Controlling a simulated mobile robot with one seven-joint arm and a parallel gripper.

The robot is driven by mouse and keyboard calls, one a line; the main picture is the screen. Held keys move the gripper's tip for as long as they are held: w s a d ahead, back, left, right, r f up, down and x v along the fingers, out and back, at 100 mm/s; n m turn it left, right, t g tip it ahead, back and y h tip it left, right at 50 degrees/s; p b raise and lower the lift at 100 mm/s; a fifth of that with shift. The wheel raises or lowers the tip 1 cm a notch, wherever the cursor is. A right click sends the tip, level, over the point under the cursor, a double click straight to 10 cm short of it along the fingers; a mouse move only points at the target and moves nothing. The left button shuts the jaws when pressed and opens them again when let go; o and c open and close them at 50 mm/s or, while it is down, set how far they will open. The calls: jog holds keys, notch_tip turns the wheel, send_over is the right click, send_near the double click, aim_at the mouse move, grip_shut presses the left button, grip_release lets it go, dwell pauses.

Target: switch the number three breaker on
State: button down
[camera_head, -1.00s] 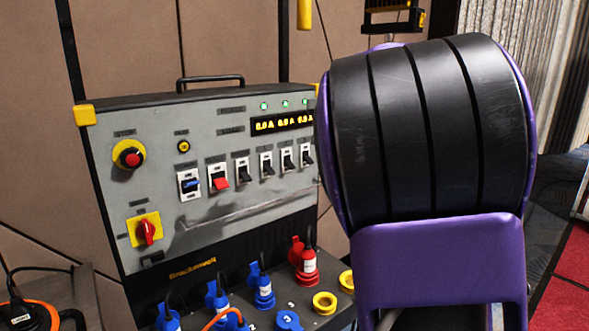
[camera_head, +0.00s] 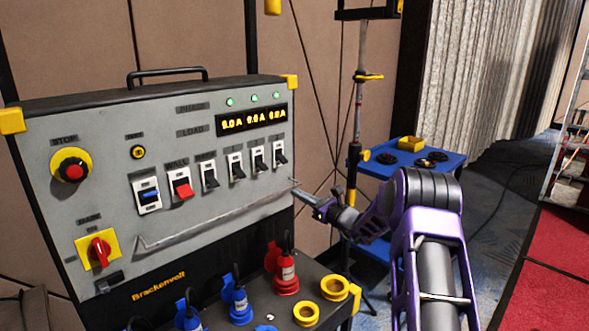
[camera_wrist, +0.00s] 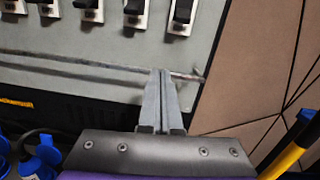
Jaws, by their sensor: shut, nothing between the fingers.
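A row of breakers runs across the grey panel (camera_head: 160,230) in the head view: one with a blue lever (camera_head: 149,195), one with a red lever (camera_head: 182,188), then several black-levered ones. The first black one (camera_head: 210,175) is third from the left; the small number labels are unreadable. My gripper (camera_head: 297,187) is shut and empty at the panel's lower right, below and right of the rightmost breaker (camera_head: 280,155). In the wrist view its fingers (camera_wrist: 158,73) are together over a thin bar (camera_wrist: 75,63), below the breakers (camera_wrist: 135,12). Contact with the bar cannot be told.
A red stop button (camera_head: 73,172) and a red rotary switch (camera_head: 101,251) are at the panel's left. Plugs and yellow-ringed sockets (camera_head: 306,313) stand out below. A blue cart (camera_head: 433,161) stands behind my arm. The space in front of the breakers is clear.

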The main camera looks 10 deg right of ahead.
aim_at(277, 174)
jog(key=shift+w+d+m+t+h, duration=0.2)
jog(key=shift+d+m+t, duration=0.15)
jog(key=shift+d, duration=0.2)
jog(key=shift+w+d+m+t+h, duration=0.1)
jog(key=shift+w+d+m+t, duration=0.05)
jog(key=shift+d+m+t, duration=0.3)
jog(key=x, duration=1)
jog(key=shift+a+f, duration=0.1)
jog(key=shift+a, duration=0.1)
jog(key=shift+s+d+r, duration=0.25)
jog(key=shift+r, duration=0.35)
jog(key=shift+s+d+r, duration=0.2)
jog(key=shift+s+r, duration=0.1)
jog(key=shift+r, duration=0.3)
jog(key=shift+s+d+r, duration=0.25)
jog(key=shift+s+r, duration=0.05)
jog(key=shift+r, duration=0.3)
jog(key=shift+r+p, duration=0.2)
jog(key=shift+p, duration=0.1)
jog(key=shift+s+g+p, duration=0.1)
jog(key=shift+g+p, duration=0.3)
